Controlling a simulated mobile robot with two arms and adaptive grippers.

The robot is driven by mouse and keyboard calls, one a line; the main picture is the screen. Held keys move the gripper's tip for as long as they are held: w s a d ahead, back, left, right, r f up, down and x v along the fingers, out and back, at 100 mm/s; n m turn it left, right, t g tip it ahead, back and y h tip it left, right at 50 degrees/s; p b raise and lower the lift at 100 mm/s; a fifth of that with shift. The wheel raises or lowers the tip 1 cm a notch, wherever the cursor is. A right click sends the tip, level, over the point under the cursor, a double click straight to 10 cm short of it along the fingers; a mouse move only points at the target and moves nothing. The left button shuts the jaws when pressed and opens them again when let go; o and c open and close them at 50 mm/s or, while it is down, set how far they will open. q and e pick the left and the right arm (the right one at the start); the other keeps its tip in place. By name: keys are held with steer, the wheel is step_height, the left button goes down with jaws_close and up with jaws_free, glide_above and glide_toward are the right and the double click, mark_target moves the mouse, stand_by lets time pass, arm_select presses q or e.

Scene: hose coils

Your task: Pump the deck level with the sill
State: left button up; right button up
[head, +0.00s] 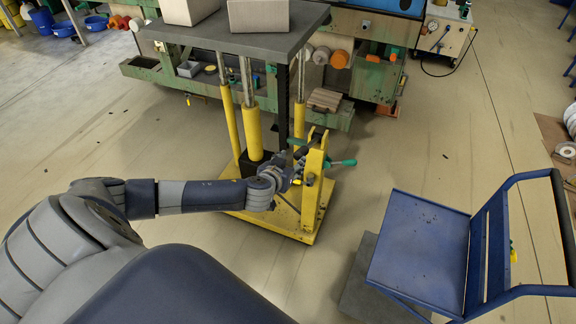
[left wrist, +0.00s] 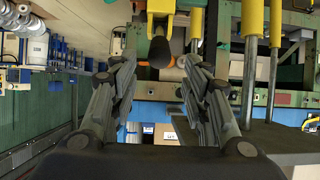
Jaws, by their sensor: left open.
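The yellow lift table's dark grey deck (head: 240,42) bears two pale boxes and stands on yellow cylinders with bright rods. Its yellow base (head: 300,225) is on the floor. A yellow upright bracket (head: 313,188) at the base's near right carries a green-handled lever (head: 343,163). My left gripper (head: 294,170) reaches in beside this bracket, partly hidden by my own wrist. In the left wrist view the left gripper (left wrist: 156,66) is open, with a dark rounded bar end (left wrist: 160,52) showing between its fingertips; contact cannot be told. My right gripper is out of view. I cannot clearly pick out the sill.
A green machine (head: 160,68) stands close behind the lift table, with orange rollers and small boxes on it. A blue trolley (head: 420,240) stands at the right on the floor.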

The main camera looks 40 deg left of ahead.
mark_target(297, 157)
arm_select(q)
steer(key=shift+b+x, duration=1.05)
steer(key=shift+x, duration=1.1)
steer(key=shift+w+a+f+b, duration=0.1)
steer(key=shift+w+f+b, duration=0.3)
steer(key=shift+w, duration=0.1)
steer(key=shift+w+f, duration=0.1)
steer(key=shift+w, duration=0.05)
steer(key=shift+w, duration=0.1)
